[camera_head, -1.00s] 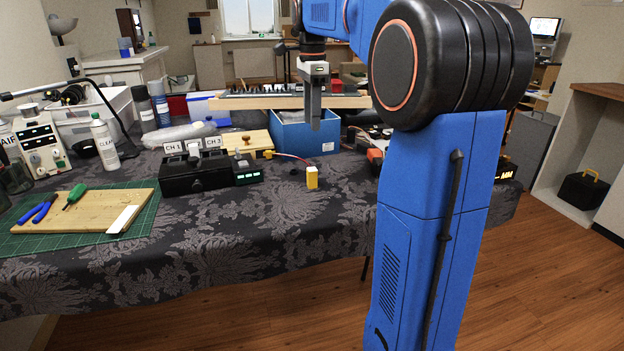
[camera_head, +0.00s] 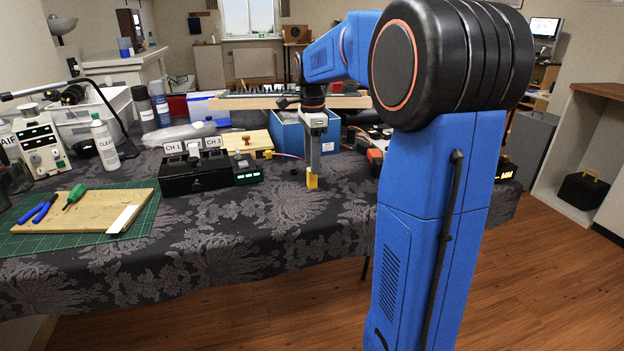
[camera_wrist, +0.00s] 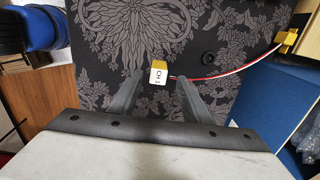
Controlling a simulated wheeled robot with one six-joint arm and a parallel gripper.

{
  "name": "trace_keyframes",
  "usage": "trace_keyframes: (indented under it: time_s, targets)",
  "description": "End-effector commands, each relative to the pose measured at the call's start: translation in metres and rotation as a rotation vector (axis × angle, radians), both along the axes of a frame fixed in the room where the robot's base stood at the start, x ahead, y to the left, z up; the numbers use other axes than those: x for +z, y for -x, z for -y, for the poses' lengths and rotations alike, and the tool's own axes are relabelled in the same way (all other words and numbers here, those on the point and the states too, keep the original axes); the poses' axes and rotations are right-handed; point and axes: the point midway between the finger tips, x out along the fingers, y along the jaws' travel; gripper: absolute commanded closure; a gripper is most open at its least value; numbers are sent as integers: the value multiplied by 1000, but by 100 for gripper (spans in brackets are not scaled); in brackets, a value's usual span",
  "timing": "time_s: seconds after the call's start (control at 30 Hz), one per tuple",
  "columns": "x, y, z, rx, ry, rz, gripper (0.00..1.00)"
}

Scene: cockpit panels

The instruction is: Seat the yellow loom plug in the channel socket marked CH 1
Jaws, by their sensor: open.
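The yellow loom plug (camera_head: 311,182) stands on the patterned cloth right of the socket block. In the wrist view the plug (camera_wrist: 159,66) shows a white face marked CH 1, and a red and white wire runs from it to a second yellow piece (camera_wrist: 290,37). My gripper (camera_head: 312,174) is pointing down at the plug. In the wrist view its open fingertips (camera_wrist: 160,78) stand on either side of the plug, with gaps visible. The black socket block (camera_head: 195,178) carries a CH 1 sign (camera_head: 173,147) and a CH 3 sign (camera_head: 212,143). Its socket openings are unclear.
A small black unit with green lights (camera_head: 247,171) adjoins the block. A blue bin (camera_head: 288,136) stands behind my gripper. A cutting mat (camera_head: 140,231) with a board and tools lies left. The cloth in front of the block is clear.

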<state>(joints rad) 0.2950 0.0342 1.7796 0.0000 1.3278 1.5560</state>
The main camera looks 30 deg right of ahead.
Motion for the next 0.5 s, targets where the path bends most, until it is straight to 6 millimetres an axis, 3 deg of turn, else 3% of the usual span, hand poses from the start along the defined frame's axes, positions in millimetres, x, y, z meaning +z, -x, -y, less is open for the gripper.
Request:
trace_keyframes:
  time_s: [0.23, 0.5]
  targets:
    - [-33, 3, -2, 0, -1, -2, 56]
    - [-41, 2, -2, 0, 0, 0, 56]
